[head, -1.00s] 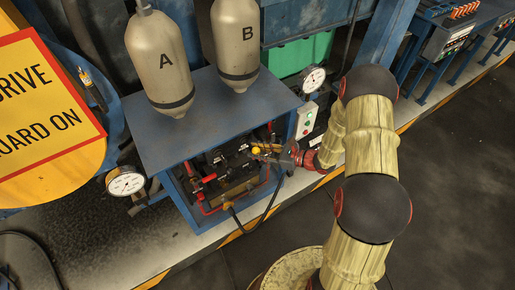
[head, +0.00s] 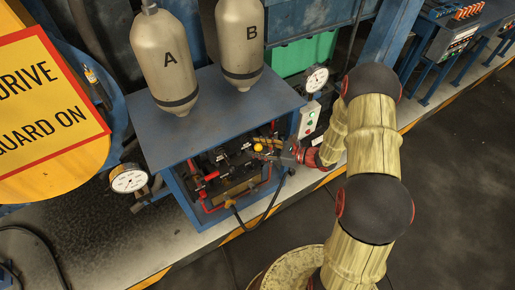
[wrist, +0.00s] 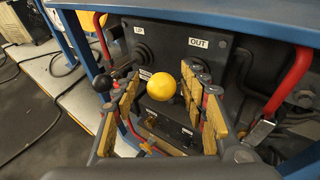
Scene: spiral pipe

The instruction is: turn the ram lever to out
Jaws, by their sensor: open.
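A yellow ball knob (wrist: 161,86) on a lever faces me in the wrist view, in front of a dark panel (wrist: 170,38) with an OUT label (wrist: 198,43) up to its right. The knob also shows in the head view (head: 258,147), inside the blue cabinet. In the head view my gripper (head: 274,155) reaches into the cabinet from the right. The knob hides most of its lever.
A black ball knob (wrist: 102,84) stands just left of my left finger, below the UP label (wrist: 139,30). Red pipes (wrist: 290,78) flank the panel. The blue cabinet top (head: 215,115) overhangs, carrying tanks A (head: 165,62) and B (head: 240,45). The floor at right is clear.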

